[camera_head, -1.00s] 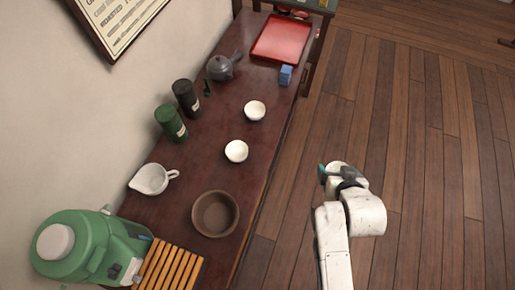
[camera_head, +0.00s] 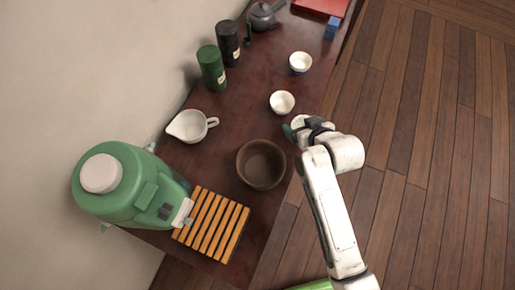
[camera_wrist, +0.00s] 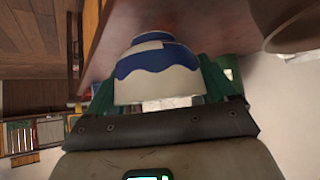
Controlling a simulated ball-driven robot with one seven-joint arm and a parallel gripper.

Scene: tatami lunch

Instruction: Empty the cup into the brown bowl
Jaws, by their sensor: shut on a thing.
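The brown bowl (camera_head: 261,165) stands open on the dark table's near part, and part of it shows at the top right of the wrist view (camera_wrist: 292,27). My gripper (camera_head: 297,127) is at the table's right edge, up and right of the bowl in the head view. Its green fingers are shut on a white cup with a blue wavy band (camera_wrist: 153,62), seen large in the wrist view. In the head view only a small white part of the cup (camera_head: 299,120) shows. The cup's inside and contents are hidden.
Two white cups (camera_head: 282,102) (camera_head: 300,62) stand beyond the bowl. A white pitcher (camera_head: 189,126), a slatted wooden tray (camera_head: 212,224) and a green dispenser (camera_head: 130,185) are to its left. Green and black canisters (camera_head: 211,69) (camera_head: 228,43) stand behind. Floor right of the table is clear.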

